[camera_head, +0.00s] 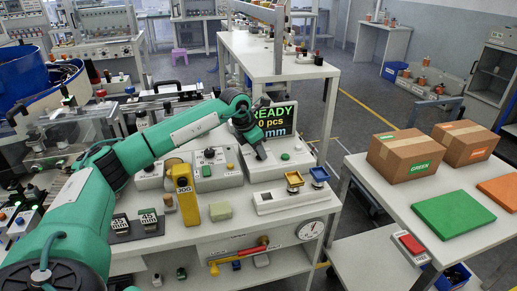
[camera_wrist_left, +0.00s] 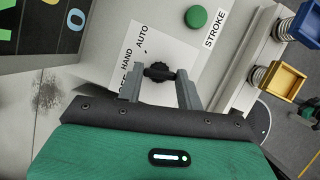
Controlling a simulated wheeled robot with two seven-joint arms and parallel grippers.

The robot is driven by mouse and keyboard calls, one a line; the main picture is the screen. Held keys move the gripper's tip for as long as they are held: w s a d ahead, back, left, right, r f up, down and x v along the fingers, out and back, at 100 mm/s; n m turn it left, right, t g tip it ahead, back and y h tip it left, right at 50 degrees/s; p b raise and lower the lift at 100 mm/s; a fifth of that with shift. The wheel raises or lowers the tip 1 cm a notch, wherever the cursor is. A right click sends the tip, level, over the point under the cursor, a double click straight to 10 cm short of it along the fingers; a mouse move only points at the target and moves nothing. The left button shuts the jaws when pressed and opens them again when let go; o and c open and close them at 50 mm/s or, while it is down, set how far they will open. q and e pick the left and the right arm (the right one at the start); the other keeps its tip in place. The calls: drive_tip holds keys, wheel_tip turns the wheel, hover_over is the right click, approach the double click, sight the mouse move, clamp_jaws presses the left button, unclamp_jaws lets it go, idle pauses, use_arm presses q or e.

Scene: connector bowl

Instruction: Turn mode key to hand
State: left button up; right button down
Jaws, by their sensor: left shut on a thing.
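The mode key (camera_wrist_left: 160,72) is a small black knob on a white label plate marked OFF, HAND and AUTO in the left wrist view. My left gripper (camera_wrist_left: 158,78) is shut on it, one grey finger at each side. Which mark the key points to I cannot tell. In the head view my left gripper (camera_head: 259,153) reaches down to the grey control box (camera_head: 265,172) and hides the key. My right gripper is not in view.
A green button (camera_head: 285,156) beside a STROKE label sits right of the key. Behind stands a READY screen (camera_head: 275,116). Yellow (camera_head: 294,179) and blue (camera_head: 319,174) spring-mounted cups stand close by at the right. A yellow block marked 300 (camera_head: 185,195) stands left.

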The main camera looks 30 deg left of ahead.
use_arm(q)
drive_tip(key=shift+m+h, duration=0.4)
drive_tip(key=shift+m, duration=0.4)
drive_tip(key=shift+a+m, duration=0.1)
drive_tip(key=shift+m, duration=0.2)
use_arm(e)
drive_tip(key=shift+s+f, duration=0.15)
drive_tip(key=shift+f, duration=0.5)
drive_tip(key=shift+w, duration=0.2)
use_arm(q)
drive_tip(key=o, duration=1)
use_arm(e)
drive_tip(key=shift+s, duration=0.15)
use_arm(q)
drive_tip(key=v, duration=1.3)
drive_tip(key=shift+w+a+r, duration=0.15)
drive_tip(key=shift+r, duration=0.3)
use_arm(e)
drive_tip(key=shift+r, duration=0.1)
